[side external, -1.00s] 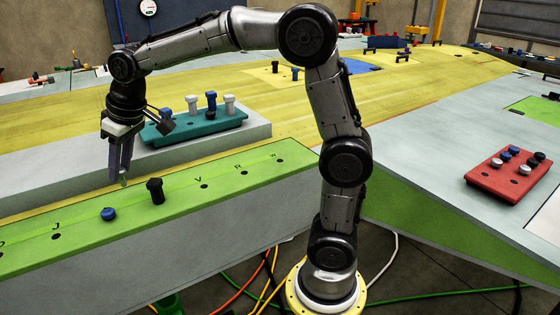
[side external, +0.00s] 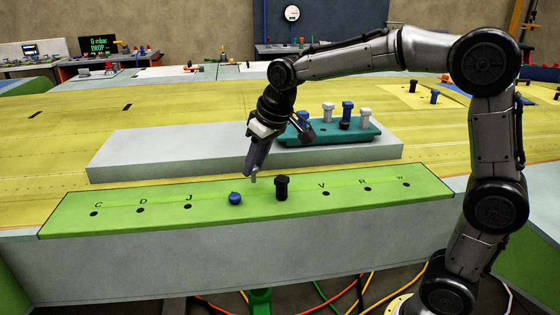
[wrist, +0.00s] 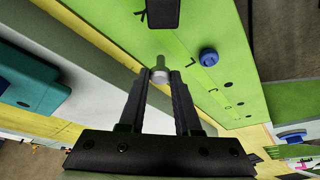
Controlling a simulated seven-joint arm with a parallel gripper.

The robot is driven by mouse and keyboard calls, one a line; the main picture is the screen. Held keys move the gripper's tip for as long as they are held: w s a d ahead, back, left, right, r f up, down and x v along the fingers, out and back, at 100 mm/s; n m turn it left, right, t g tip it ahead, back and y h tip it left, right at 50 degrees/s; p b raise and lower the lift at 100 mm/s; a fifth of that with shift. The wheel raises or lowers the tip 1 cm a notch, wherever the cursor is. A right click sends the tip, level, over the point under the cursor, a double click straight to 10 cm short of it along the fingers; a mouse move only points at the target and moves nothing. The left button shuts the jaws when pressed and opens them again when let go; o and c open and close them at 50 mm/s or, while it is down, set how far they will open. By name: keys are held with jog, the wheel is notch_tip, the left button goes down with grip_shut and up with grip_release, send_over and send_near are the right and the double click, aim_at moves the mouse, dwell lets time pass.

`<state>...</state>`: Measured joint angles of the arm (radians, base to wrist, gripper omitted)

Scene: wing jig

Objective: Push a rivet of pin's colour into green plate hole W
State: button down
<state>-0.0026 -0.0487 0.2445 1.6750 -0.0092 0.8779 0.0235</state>
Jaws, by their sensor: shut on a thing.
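The green plate (side external: 130,224) lies along the front of the bench with a row of lettered holes. Hole W (side external: 406,185) is at its right end and looks empty. My gripper (side external: 254,177) is shut on a small pale grey rivet, which shows between the fingertips in the wrist view (wrist: 160,75). It hangs above the plate's back edge, between a blue rivet (side external: 235,198) seated in the plate and a tall black pin (side external: 282,188) standing upright in it.
A teal rack (side external: 335,137) with several white and blue rivets stands on a grey block (side external: 130,155) behind the plate, close to my gripper. The black pin stands between my gripper and holes V (side external: 326,193), R (side external: 368,189) and W. The plate's right part is clear.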

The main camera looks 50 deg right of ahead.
jog(key=s+d+r+m, duration=0.1)
jog(key=s+d+m, duration=0.1)
jog(key=s+d, duration=0.2)
jog(key=s+d+m+h, duration=0.1)
jog(key=s+d+m, duration=0.1)
jog(key=s+d, duration=0.3)
jog(key=s+d+r+m+h, duration=0.1)
jog(key=s+d+m, duration=0.1)
jog(key=s+d, duration=0.3)
jog(key=shift+s+r+g, duration=0.3)
jog(key=shift+s, duration=0.1)
jog(key=s+d+r+m+g+h, duration=0.1)
jog(key=s+d+r+m, duration=0.15)
jog(key=s, duration=0.45)
jog(key=s+d+r+m+g+h, duration=0.1)
jog(key=s+d+m, duration=0.25)
jog(key=s, duration=0.35)
notch_tip(320, 180, down, 7)
jog(key=d, duration=0.1)
jog(key=shift+w, duration=0.15)
jog(key=shift+f, duration=1.25)
jog(key=c, duration=0.5)
grip_release()
